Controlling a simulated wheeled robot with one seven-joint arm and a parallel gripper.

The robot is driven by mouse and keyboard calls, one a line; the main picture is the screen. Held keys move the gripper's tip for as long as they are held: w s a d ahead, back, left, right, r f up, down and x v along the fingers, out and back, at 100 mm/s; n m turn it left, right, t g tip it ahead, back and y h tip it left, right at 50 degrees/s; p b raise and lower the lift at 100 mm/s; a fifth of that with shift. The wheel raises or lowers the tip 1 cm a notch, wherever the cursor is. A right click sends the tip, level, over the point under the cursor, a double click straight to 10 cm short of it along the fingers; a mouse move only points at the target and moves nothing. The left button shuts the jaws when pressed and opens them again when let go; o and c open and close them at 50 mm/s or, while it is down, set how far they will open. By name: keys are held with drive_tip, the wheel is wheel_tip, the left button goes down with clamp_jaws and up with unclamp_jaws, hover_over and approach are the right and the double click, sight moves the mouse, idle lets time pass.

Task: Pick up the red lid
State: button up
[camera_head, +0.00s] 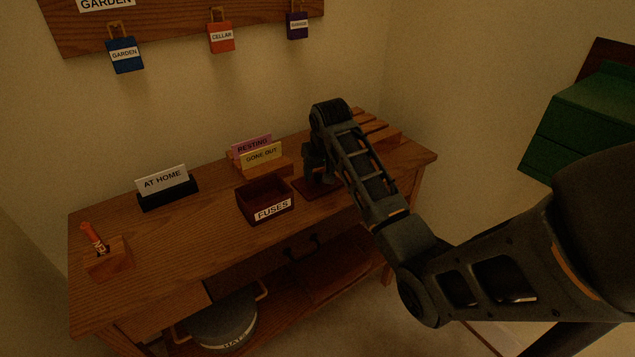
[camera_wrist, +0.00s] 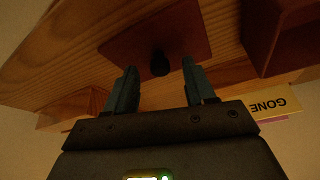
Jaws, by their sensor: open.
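The red lid is a flat dark-red plate with a black knob, lying on the desk to the right of the FUSES box. It shows in the wrist view (camera_wrist: 187,30) and partly in the head view (camera_head: 312,190), where my arm hides some of it. My gripper (camera_wrist: 160,68) is open and empty. In the wrist view the black knob (camera_wrist: 160,64) appears between the directions of the two fingertips, a little beyond them. I cannot tell the exact gap. In the head view my gripper (camera_head: 317,172) hangs over the lid.
The open FUSES box (camera_head: 258,211) stands close left of the lid. Behind it is a holder with RESTING and GONE OUT signs (camera_head: 262,157). An AT HOME sign (camera_head: 163,182) and a wooden block with a red-handled tag (camera_head: 107,256) stand further left. Slatted wood (camera_head: 378,134) lies at the back right.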

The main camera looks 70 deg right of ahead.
drive_tip(key=shift+x, duration=0.8)
drive_tip(key=shift+c, duration=0.2)
clamp_jaws()
